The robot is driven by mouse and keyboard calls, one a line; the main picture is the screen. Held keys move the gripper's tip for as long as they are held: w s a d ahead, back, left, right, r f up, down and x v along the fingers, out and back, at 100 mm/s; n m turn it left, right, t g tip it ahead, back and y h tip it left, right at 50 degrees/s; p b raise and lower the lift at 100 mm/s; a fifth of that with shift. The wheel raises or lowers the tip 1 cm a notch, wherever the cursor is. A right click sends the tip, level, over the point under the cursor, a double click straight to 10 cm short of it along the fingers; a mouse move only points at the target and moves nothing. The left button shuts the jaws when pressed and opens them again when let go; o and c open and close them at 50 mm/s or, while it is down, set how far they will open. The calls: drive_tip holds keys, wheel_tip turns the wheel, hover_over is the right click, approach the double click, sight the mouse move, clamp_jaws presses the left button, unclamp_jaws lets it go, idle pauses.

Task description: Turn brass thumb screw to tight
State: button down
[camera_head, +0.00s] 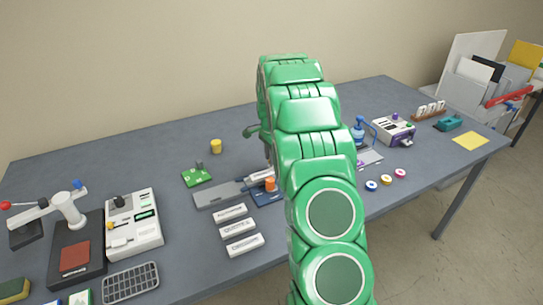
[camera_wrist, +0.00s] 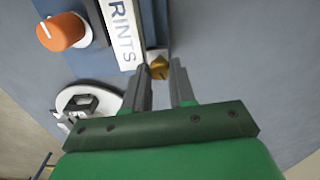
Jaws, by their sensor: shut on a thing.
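The brass thumb screw (camera_wrist: 158,68) shows in the wrist view as a small gold faceted piece. It sits beside the end of a white plate lettered "PRINTS" (camera_wrist: 122,32). My gripper (camera_wrist: 162,75) has its two grey fingers on either side of the screw and is shut on it. Much of the screw is hidden between the fingertips. I cannot read any mark for tight or loose. In the head view my green arm hides the gripper and the screw.
An orange knob (camera_wrist: 63,31) is near the lettered plate, and a white round piece with a black part (camera_wrist: 88,103) lies left of my fingers. In the head view, white labelled blocks (camera_head: 238,228), a green board (camera_head: 197,175) and a yellow cup (camera_head: 216,146) stand left of my arm.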

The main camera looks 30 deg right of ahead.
drive_tip(key=shift+m, duration=2.2)
drive_tip(key=c, duration=0.9)
unclamp_jaws()
wheel_tip(320, 180, up, 7)
drive_tip(key=shift+r, duration=0.4)
